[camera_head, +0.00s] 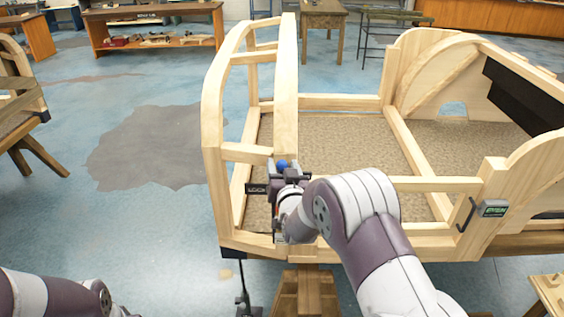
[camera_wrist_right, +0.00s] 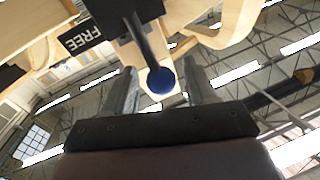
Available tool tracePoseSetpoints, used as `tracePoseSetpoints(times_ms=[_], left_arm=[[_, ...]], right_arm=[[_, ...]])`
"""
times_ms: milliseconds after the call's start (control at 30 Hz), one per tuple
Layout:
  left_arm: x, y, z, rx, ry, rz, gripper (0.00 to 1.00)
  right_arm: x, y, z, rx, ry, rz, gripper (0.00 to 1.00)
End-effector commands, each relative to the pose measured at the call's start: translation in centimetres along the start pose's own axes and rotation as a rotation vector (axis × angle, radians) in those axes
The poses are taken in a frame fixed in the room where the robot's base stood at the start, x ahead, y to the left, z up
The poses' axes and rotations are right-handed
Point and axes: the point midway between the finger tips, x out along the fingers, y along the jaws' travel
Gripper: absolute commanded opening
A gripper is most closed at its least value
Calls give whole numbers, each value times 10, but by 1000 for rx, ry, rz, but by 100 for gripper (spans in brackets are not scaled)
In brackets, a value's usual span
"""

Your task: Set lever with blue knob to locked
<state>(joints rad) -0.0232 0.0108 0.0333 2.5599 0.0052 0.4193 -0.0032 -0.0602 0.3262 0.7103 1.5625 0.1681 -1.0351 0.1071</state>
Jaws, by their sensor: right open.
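The blue knob (camera_head: 282,164) sits on the wooden frame's front post, just beyond my right gripper (camera_head: 288,180). A dark "LOCK" label (camera_head: 257,189) is left of it. In the right wrist view the blue knob (camera_wrist_right: 160,81) is at the end of a dark lever (camera_wrist_right: 141,40), between the two open fingers, with a gap on each side. My left gripper is out of view.
The wooden bodyframe (camera_head: 288,100) surrounds the work spot with upright posts and rails. A black handle and green-screened box (camera_head: 493,209) are on its right side. Workbenches (camera_head: 155,30) stand at the back. The floor left of the frame is clear.

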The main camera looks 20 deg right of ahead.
Motion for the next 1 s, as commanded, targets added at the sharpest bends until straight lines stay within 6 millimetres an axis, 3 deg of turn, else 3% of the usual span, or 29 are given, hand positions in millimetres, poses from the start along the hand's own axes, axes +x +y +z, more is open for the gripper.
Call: tracePoseSetpoints(times_ms=[367, 533, 567, 1000], left_arm=[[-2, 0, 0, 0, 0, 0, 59], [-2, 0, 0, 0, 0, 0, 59], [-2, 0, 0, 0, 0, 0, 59], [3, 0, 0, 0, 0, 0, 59]], right_arm=[[8, 0, 0, 0, -1, 0, 56], [8, 0, 0, 0, -1, 0, 4], [8, 0, 0, 0, -1, 0, 0], [9, -7, 4, -85, -19, 1, 0]])
